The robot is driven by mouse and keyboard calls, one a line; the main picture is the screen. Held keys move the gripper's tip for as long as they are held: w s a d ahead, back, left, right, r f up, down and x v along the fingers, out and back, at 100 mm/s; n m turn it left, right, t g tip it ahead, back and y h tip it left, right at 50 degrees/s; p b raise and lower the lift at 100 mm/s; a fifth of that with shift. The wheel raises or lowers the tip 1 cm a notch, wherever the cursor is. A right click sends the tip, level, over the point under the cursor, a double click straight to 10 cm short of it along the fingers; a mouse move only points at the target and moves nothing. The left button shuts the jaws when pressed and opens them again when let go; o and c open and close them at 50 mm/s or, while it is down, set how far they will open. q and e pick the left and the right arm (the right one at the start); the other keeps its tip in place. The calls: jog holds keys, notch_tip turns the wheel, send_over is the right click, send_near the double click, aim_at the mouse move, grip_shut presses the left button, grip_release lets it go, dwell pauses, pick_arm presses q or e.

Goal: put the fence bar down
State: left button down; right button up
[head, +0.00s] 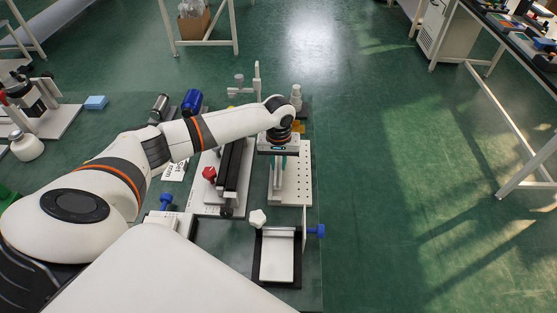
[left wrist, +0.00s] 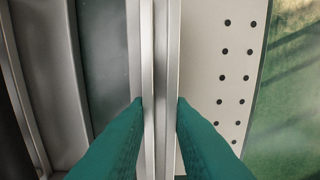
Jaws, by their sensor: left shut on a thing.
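The fence bar (left wrist: 172,60) is a long, narrow silver metal bar running up the middle of the left wrist view. My left gripper (left wrist: 160,108) is shut on it, with one green finger against each side. In the head view my left gripper (head: 278,163) points down over the white plate with holes (head: 298,180). The plate's holes also show right of the bar in the left wrist view (left wrist: 220,70). I cannot tell whether the bar touches the plate. My right gripper is not in view.
A dark rail (head: 235,168) with a red knob (head: 209,173) stands left of the plate. A tray-like fixture (head: 277,257) with a blue knob (head: 316,230) is in front. A blue cylinder (head: 192,101) lies behind my forearm. Open green floor is right of the bench.

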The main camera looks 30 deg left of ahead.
aim_at(279, 167)
pick_arm(q)
jog(key=shift+f, duration=0.35)
jog(key=c, duration=1.3)
grip_release()
jog(key=shift+r, duration=0.1)
notch_tip(279, 167, up, 13)
jog(key=b, duration=0.1)
